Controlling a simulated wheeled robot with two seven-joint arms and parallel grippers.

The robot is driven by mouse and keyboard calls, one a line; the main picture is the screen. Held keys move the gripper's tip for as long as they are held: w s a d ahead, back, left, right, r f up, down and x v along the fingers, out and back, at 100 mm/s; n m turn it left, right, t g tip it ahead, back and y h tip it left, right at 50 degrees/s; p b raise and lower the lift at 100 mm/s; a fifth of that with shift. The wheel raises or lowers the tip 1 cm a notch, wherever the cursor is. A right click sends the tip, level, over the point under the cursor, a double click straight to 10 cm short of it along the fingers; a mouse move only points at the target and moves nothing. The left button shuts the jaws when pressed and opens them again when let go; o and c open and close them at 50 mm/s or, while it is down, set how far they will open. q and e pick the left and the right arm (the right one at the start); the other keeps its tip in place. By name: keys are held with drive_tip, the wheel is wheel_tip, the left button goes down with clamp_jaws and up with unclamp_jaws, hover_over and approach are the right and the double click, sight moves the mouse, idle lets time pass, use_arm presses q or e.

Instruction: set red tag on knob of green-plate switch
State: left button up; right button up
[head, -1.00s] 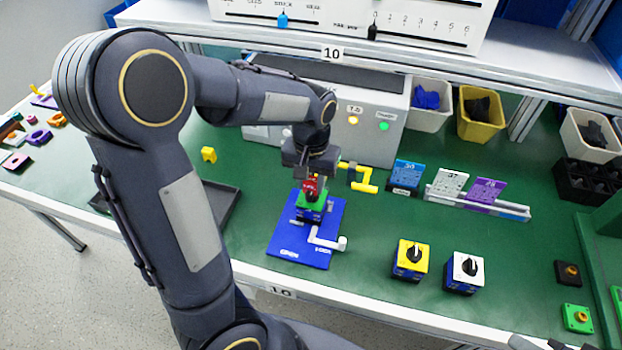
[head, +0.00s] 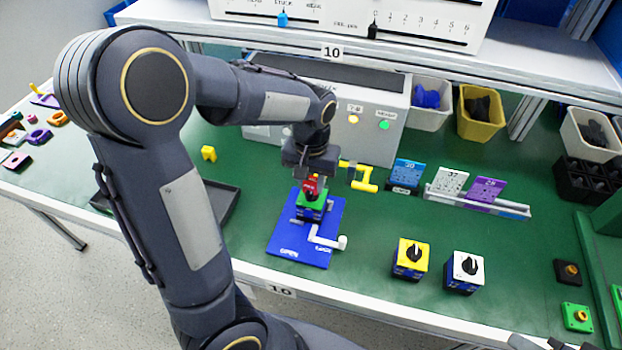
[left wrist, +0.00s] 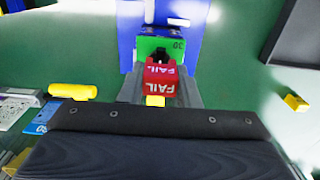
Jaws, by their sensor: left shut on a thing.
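The green-plate switch (head: 307,205) stands on a blue board beneath my left gripper (head: 312,180). The left wrist view also shows its green plate (left wrist: 174,46) and part of its dark knob. The red tag (head: 314,186), marked FAIL, is between the left fingers, right above the green plate; it also shows in the left wrist view (left wrist: 161,80). My left gripper is shut on the red tag. From these views I cannot tell whether the tag touches the knob.
The blue board (head: 284,245) carries a white crank handle (head: 328,240). Yellow-plate (head: 411,258) and white-plate (head: 465,271) switches stand to the right. A yellow handle (head: 364,180) is just right of my gripper. A dark tray (head: 222,207) lies at left. The grey box (head: 380,125) stands behind.

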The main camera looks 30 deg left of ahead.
sight(311, 179)
use_arm(q)
drive_tip(key=shift+f+b, duration=0.7)
drive_tip(key=shift+f, duration=0.35)
drive_tip(key=o, duration=1)
wheel_tip(311, 179, up, 8)
drive_tip(key=shift+f+p, duration=0.1)
drive_tip(key=shift+p, duration=0.25)
wheel_tip(311, 179, up, 9)
drive_tip(key=p, duration=0.8)
